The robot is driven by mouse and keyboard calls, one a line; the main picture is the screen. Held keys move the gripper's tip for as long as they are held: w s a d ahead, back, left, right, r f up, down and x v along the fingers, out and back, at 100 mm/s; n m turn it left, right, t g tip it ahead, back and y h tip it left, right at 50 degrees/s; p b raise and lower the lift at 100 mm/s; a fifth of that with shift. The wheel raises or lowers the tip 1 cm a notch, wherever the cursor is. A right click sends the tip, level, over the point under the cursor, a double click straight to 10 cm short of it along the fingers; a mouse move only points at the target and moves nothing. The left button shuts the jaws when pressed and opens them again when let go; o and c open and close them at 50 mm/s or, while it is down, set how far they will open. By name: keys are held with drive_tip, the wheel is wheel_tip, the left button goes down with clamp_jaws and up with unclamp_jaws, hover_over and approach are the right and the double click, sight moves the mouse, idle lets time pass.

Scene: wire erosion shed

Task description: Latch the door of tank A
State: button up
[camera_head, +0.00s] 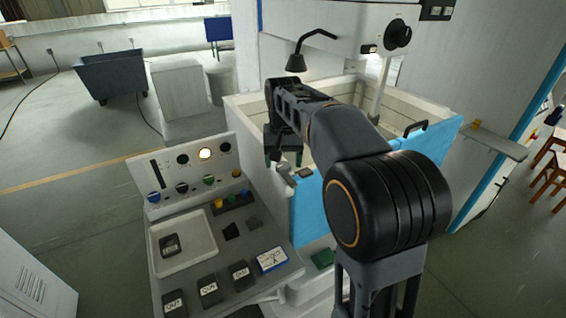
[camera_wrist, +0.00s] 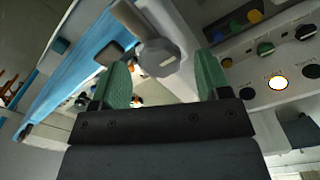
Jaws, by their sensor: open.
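The blue door of the tank (camera_head: 307,213) stands upright along the tank's front; my arm covers its middle. A black pull handle (camera_head: 415,129) is on its top edge at right. A grey latch lever (camera_head: 284,173) sits at the door's left end, by the console. In the wrist view the latch (camera_wrist: 160,57) shows as a grey rounded knob on a bar, beside the blue door (camera_wrist: 72,66). My gripper (camera_head: 285,158) is open above the latch; its green fingertips (camera_wrist: 165,82) appear on either side of the knob. I cannot tell whether they touch it.
A sloped console (camera_head: 190,187) with knobs and a lit round lamp stands left of the latch. Its shelf holds a white tray (camera_head: 160,262), several dark blocks and a blue-edged card (camera_head: 272,260) marked A. The machine head with a nozzle (camera_head: 296,62) hangs above the tank.

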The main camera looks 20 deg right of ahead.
drive_tip(key=shift+f, duration=0.6)
drive_tip(key=c, duration=0.9)
